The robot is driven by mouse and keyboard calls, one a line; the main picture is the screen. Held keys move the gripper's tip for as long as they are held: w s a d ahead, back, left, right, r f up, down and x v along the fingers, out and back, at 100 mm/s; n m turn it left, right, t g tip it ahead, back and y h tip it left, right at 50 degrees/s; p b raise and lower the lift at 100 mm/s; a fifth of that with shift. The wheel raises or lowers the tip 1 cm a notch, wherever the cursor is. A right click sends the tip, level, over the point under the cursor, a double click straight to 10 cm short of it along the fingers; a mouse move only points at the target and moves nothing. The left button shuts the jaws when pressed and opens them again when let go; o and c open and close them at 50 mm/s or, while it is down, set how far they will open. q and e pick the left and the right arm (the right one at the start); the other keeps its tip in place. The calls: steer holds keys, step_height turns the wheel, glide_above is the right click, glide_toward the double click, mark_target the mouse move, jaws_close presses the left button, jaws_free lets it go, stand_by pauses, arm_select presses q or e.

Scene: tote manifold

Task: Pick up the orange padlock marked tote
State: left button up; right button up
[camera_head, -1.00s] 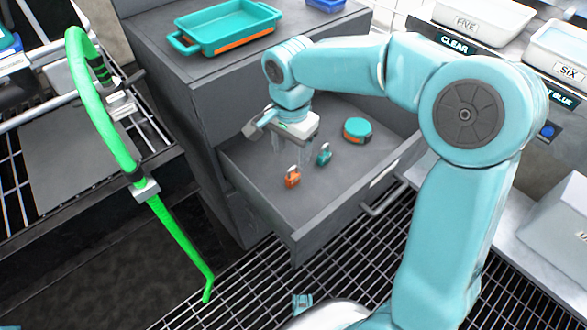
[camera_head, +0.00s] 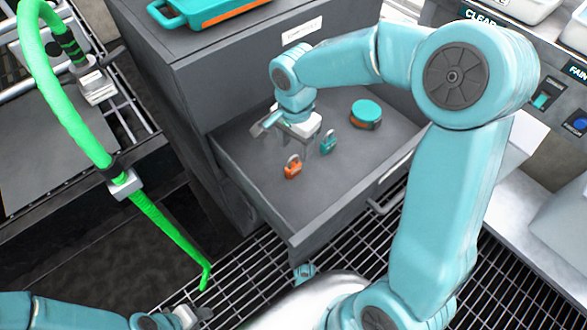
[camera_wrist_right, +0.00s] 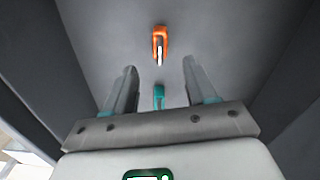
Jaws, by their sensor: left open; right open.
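My right gripper (camera_head: 303,152) is open, empty and pointing down into the drawer, behind the orange padlock in the head view. In the right wrist view its two fingers (camera_wrist_right: 160,70) are spread apart. My left gripper (camera_head: 200,316) is open near the bottom edge of the head view, away from the drawer.
A round teal-and-orange container (camera_head: 366,113) sits farther back. The drawer walls are close around. A green hose (camera_head: 75,125) hangs left.

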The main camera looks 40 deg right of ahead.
mark_target(297, 158)
step_height(297, 158, down, 2)
steer(key=shift+f+b, duration=0.1)
steer(key=shift+b, duration=0.25)
steer(key=f, duration=0.1)
steer(key=f+b, duration=0.1)
steer(key=f, duration=0.1)
steer(key=f+b, duration=0.1)
steer(key=shift+d+f, duration=0.2)
steer(key=shift+d, duration=0.05)
steer(key=shift+r, duration=0.15)
jaws_close()
